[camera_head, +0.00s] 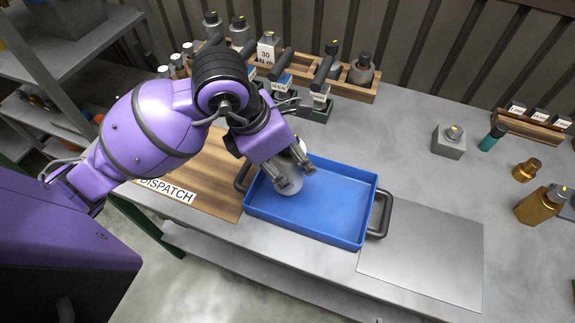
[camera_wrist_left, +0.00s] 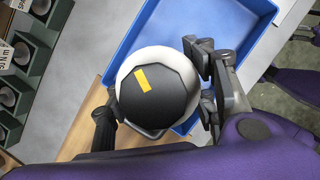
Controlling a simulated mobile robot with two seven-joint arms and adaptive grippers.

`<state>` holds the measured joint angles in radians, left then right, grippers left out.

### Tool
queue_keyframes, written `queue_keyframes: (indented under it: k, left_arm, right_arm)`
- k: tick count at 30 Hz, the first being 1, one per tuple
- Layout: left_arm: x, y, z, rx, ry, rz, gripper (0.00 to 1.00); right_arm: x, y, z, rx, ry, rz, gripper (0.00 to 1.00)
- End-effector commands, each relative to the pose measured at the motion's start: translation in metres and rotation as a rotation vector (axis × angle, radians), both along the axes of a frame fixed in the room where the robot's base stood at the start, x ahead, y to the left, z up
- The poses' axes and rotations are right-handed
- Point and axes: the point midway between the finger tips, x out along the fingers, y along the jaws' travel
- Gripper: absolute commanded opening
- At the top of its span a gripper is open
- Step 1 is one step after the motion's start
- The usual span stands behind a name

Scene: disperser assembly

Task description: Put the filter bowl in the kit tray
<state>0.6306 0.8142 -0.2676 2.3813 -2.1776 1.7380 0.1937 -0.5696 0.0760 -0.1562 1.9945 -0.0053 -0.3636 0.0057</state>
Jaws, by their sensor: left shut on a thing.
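The blue kit tray (camera_head: 345,205) lies on the bench with a dark handle at each end. My left gripper (camera_head: 298,180) is over the tray's left part and shut on the filter bowl (camera_wrist_left: 155,95). In the left wrist view the bowl is round and pale, with a black faceted end and a yellow mark, between the fingers. The tray's blue floor and wall (camera_wrist_left: 205,25) show behind it. In the head view the gripper hides much of the bowl, and I cannot tell if it touches the tray floor.
A wooden dispatch board (camera_head: 215,185) lies left of the tray, and a flat grey plate (camera_head: 425,255) lies right. A wooden rack (camera_head: 345,88) with parts stands behind. A grey block (camera_head: 449,141) and brass parts (camera_head: 527,170) stand at right. The tray's right side is empty.

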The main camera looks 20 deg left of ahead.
Motion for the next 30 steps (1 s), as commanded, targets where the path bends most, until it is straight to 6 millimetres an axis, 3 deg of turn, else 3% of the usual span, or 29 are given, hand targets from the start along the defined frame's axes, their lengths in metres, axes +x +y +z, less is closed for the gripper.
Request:
queue_keyframes:
  k: [6, 18, 19, 23, 30]
  left_arm:
    - [0.0, 0.001, -0.029, -0.002, -0.001, 0.002, 0.0]
    - [0.001, 0.001, -0.034, 0.0, -0.003, 0.001, 0.0]
    - [0.0, 0.001, -0.035, 0.0, 0.001, 0.001, 0.53]
    - [0.0, 0.001, -0.034, 0.001, 0.0, 0.001, 0.7]
    - [0.0, 0.001, -0.034, 0.001, 0.0, 0.001, 0.71]
  right_arm:
    - [-0.007, 0.0, -0.007, 0.0, 0.016, 0.0, 0.38]
    - [-0.01, -0.001, -0.009, -0.002, 0.021, 0.0, 0.38]
    - [-0.009, -0.001, -0.008, -0.002, 0.02, 0.0, 0.38]
    - [-0.007, 0.0, -0.006, -0.002, 0.015, 0.001, 0.38]
    - [-0.003, 0.0, -0.005, -0.002, 0.008, 0.003, 0.38]
